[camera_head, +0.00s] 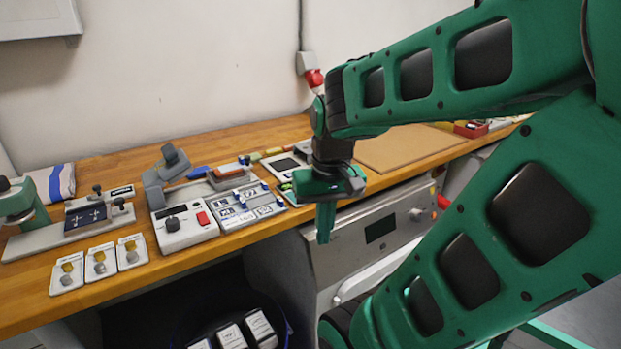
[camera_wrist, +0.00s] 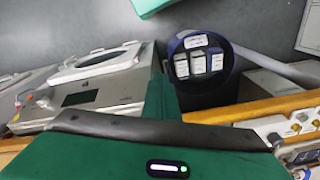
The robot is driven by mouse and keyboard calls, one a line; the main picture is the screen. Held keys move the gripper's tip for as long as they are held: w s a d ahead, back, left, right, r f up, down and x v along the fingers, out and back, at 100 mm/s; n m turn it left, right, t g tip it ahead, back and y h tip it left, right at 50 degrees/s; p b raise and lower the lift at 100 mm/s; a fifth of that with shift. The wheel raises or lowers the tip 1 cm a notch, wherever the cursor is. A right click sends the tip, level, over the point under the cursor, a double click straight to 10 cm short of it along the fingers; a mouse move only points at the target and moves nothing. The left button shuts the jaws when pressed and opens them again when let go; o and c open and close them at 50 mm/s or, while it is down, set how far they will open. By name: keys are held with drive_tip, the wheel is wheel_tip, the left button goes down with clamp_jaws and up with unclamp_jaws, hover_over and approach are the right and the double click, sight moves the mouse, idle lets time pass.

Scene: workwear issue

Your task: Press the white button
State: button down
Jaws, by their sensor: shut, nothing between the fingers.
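No white button can be made out for certain. A white-grey device (camera_head: 184,229) on the counter carries a red button and a dark knob. A grey front-loading machine (camera_head: 338,262) under the counter has a dark display (camera_head: 380,229) and a round grey knob (camera_head: 416,214); its panel also shows in the wrist view (camera_wrist: 115,90). Any smaller buttons there are too small to tell or hidden by my arm. My gripper (camera_head: 323,238) is shut and empty, pointing down in front of the counter edge, beside the machine's top left. In the wrist view its green fingers (camera_wrist: 158,97) point upward.
The wooden counter (camera_head: 215,249) holds a label board (camera_head: 240,207), several small cards with tags, a press at the far left and a brown mat (camera_head: 400,147). A dark blue round bin (camera_wrist: 205,92) with white boxes stands below. Open floor lies in front.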

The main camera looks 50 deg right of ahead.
drive_tip(key=w+d+r+m+t, duration=0.2)
drive_tip(key=w+d+r+t, duration=0.1)
drive_tip(key=w+d, duration=0.8)
drive_tip(key=w+d+r+m+t+h, duration=0.1)
drive_tip(key=w+d+r+t, duration=0.3)
drive_tip(key=w+d, duration=0.7)
drive_tip(key=shift+w+d+r+m+t, duration=0.15)
drive_tip(key=shift+d+r+m+t, duration=0.2)
drive_tip(key=shift+d+t, duration=0.35)
drive_tip(key=shift+f, duration=0.15)
drive_tip(key=shift+f, duration=4.35)
drive_tip(key=shift+f, duration=0.4)
drive_tip(key=shift+f, duration=0.45)
drive_tip(key=shift+r, duration=0.9)
